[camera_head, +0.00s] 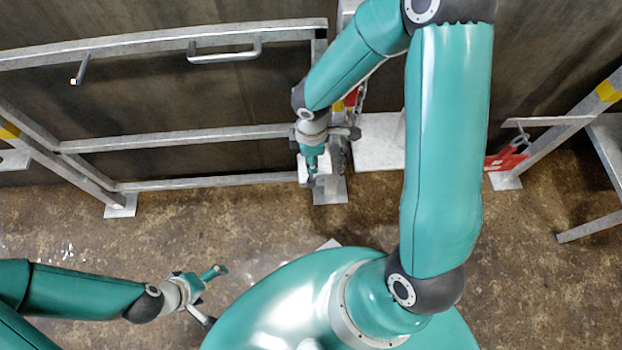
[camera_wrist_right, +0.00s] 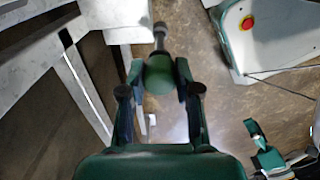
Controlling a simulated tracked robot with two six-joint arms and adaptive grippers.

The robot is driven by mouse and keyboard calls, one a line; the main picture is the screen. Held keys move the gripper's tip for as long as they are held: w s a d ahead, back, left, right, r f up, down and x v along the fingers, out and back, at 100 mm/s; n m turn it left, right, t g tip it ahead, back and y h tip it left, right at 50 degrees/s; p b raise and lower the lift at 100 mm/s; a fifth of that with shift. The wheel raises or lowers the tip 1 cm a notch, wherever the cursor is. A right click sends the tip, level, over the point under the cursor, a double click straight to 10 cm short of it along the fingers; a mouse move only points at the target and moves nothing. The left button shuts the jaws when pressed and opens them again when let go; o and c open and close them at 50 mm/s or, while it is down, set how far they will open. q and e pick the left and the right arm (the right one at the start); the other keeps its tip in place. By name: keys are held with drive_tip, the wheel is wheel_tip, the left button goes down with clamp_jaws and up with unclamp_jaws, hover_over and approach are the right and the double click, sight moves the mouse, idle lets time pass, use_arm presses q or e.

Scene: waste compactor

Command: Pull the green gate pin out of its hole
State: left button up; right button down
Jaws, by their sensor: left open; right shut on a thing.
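The green gate pin (camera_wrist_right: 159,76) shows in the right wrist view as a rounded green head with a grey shaft pointing away from the camera. My right gripper (camera_wrist_right: 160,92) is shut on the head, with one finger on each side. The shaft's end shows beside a pale metal part; I cannot tell whether any of it is in a hole. In the head view my right gripper (camera_head: 312,172) is at the gate's right end post, and the pin cannot be made out there. My left gripper (camera_head: 212,296) is open and empty above the floor at lower left.
The grey metal gate (camera_head: 180,137) with a handle (camera_head: 225,52) stands against a dark wall. A chain (camera_head: 343,157) hangs by its end post. A red part (camera_head: 507,157) is on the frame at right. Bare floor (camera_head: 150,240) lies in front.

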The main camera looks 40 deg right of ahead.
drive_tip(key=shift+r+p, duration=1.55)
drive_tip(key=shift+r, duration=0.45)
drive_tip(key=shift+s+f, duration=0.1)
drive_tip(key=s+a+b, duration=0.6)
drive_tip(key=s+b, duration=0.3)
drive_tip(key=s, duration=0.1)
drive_tip(key=shift+a, duration=0.15)
idle(0.5)
